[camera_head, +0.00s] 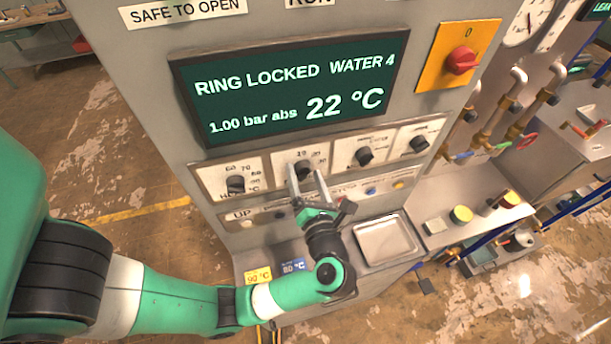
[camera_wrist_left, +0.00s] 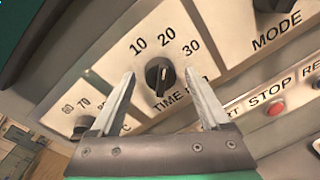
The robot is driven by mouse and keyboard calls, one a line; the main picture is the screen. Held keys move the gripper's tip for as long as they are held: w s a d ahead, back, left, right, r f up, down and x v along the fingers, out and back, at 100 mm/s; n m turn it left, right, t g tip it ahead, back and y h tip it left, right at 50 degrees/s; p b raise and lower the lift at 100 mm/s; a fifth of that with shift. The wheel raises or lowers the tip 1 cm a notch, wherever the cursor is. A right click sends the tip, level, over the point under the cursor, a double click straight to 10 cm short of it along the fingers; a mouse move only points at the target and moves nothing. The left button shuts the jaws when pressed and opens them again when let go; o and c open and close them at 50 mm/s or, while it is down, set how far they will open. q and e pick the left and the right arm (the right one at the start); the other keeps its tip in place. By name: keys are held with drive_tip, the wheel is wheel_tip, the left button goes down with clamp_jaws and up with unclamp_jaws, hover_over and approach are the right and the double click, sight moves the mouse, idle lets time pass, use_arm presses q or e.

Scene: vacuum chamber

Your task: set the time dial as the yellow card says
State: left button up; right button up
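The time dial (camera_wrist_left: 159,76) is a black knob on a white plate marked 10, 20, 30 in the left wrist view. It also shows in the head view (camera_head: 303,168). Its white mark is small and its exact setting is hard to read. My left gripper (camera_head: 304,172) is open, with one finger on each side of the dial in the picture; I cannot tell if they touch it. The yellow card (camera_head: 258,275) lies on the ledge below the panel. It seems to read 90 °C; any other writing is hidden or too small. My right gripper is not in view.
A temperature dial (camera_head: 236,184) is to the left; the mode dial (camera_head: 364,156) and another knob (camera_head: 419,144) are to the right. A metal tray (camera_head: 386,240) is at right. A red stop button (camera_wrist_left: 276,109) sits below the dials.

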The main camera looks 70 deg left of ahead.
use_arm(q)
drive_tip(key=s+d+b, duration=0.1)
drive_tip(key=d+b, duration=0.2)
drive_tip(key=d, duration=0.8)
drive_tip(key=shift+s+d+r, duration=0.15)
drive_tip(key=shift+d+r, duration=0.1)
drive_tip(key=shift+r, duration=0.1)
